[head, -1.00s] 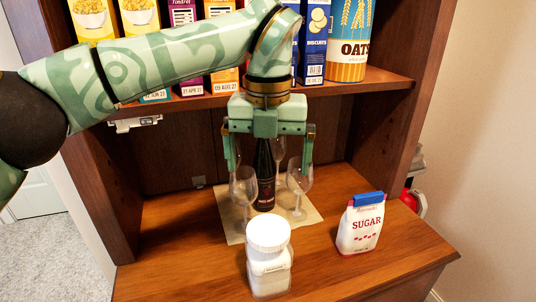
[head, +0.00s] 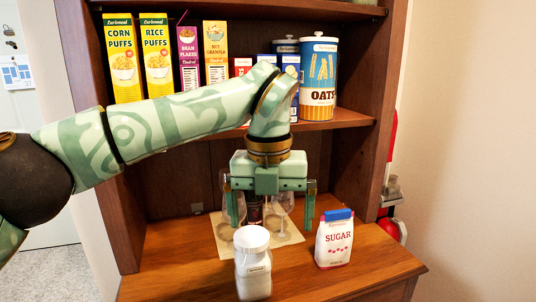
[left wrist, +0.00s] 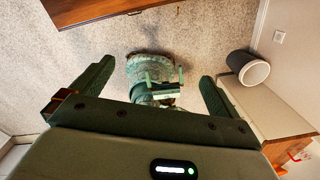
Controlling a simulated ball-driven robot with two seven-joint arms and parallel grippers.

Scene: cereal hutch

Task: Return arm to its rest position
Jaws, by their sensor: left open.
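My left gripper (head: 269,202) hangs in the middle of the head view, pointing down in front of the hutch. Its two fingers are spread wide with nothing between them. Behind it, a dark bottle (head: 254,211) and wine glasses (head: 284,207) stand on a pale mat (head: 222,246), partly hidden by the gripper. In the left wrist view the open fingers of my left gripper (left wrist: 153,85) frame carpet and a green patterned part of my own body. My right gripper cannot be made out.
A white lidded jar (head: 254,278) and a sugar bag (head: 334,240) stand near the counter (head: 185,277) front. Cereal boxes (head: 156,60) and an oats canister (head: 318,80) fill the shelf above.

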